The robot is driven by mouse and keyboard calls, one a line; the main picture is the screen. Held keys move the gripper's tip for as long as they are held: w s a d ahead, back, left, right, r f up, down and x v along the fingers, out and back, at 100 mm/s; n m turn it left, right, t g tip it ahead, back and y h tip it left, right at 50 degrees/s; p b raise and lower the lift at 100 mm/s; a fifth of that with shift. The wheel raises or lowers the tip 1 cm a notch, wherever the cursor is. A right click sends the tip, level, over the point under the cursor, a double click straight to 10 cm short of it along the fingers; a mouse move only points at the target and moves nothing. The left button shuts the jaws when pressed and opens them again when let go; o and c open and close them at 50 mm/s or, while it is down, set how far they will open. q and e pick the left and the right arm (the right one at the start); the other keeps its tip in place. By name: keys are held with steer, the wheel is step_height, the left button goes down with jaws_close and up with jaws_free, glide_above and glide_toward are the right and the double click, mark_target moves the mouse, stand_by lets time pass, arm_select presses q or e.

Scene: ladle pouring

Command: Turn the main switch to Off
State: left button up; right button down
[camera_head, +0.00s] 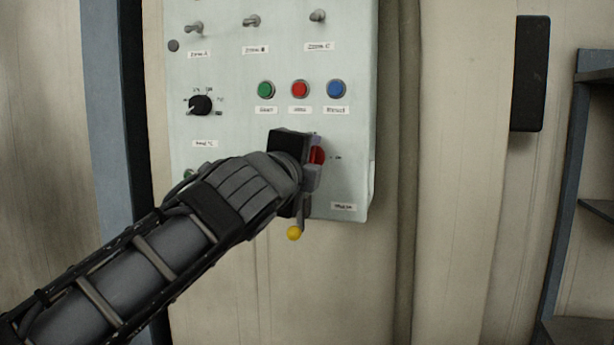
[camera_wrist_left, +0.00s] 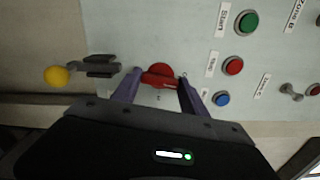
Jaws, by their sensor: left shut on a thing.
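The main switch (camera_head: 317,156) is a red rotary knob at the lower right of the pale control panel (camera_head: 355,120). It also shows in the left wrist view (camera_wrist_left: 160,78), with its red bar lying between my fingers. My left gripper (camera_head: 312,170) is at the knob, its fingers on either side of it; in the wrist view the gripper (camera_wrist_left: 158,90) is shut on the knob's bar. My own gripper hides part of the knob in the head view. An "ON" style mark shows just right of the knob, too small to read surely. My right gripper is not in view.
Green (camera_head: 265,89), red (camera_head: 299,89) and blue (camera_head: 336,89) buttons sit above the switch. A black dial (camera_head: 200,105) and several toggles are farther up and left. A lever with a yellow ball (camera_head: 294,233) hangs close below my gripper.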

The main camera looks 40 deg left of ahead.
arm_select(q)
steer(key=shift+f+n+b, duration=0.1)
steer(key=shift+n+b, duration=0.55)
steer(key=shift+n, duration=0.45)
steer(key=o, duration=1.4)
steer(key=b+v, duration=0.1)
steer(key=v, duration=0.6)
steer(key=shift+s+d, duration=0.15)
steer(key=shift+s, duration=0.25)
